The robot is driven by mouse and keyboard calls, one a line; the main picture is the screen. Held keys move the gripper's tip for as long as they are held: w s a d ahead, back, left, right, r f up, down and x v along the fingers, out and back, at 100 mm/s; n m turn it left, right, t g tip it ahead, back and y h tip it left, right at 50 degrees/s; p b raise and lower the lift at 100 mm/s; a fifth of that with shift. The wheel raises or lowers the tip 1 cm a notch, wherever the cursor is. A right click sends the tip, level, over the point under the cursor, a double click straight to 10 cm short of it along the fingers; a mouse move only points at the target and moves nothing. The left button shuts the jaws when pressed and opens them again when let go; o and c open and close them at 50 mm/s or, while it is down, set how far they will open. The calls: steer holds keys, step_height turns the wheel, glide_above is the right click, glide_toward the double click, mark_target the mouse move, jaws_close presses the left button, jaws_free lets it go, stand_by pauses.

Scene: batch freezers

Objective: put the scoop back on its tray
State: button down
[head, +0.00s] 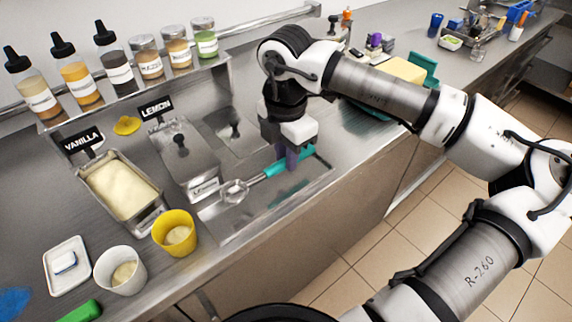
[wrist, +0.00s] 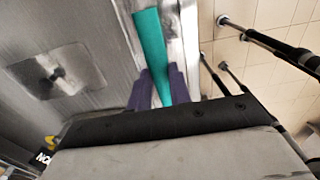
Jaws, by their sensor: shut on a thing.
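The scoop (head: 236,190) has a teal handle and a round metal bowl that points left in the head view. My gripper (head: 291,158) is shut on the teal handle from above, its purple fingers on either side of it. In the wrist view the handle (wrist: 151,50) runs up between the purple fingertips (wrist: 155,88); the bowl is out of that view. The scoop is low over a shiny steel surface (head: 262,208) by the counter's front edge; I cannot tell whether it touches. A small white tray (head: 54,283) at the lower left holds a white and blue block.
An open vanilla tub (head: 125,192), a lidded lemon tub (head: 190,160), a yellow cup (head: 176,236) and a white cup (head: 118,271) stand left of the scoop. Bottles and jars (head: 118,70) line the back shelf. A yellow block (head: 404,70) lies on the right counter.

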mark_target(286, 181)
steer(key=shift+f+p, duration=0.4)
steer(key=shift+f, duration=1.8)
steer(key=shift+f, duration=0.1)
steer(key=shift+f+b, duration=0.1)
steer(key=shift+b, duration=0.2)
steer(key=c, duration=1.3)
jaws_free()
steer(key=shift+r+p, duration=0.3)
steer(key=shift+p, duration=0.1)
step_height(286, 181, up, 12)
steer(key=shift+f+b, duration=0.1)
steer(key=shift+b, duration=0.95)
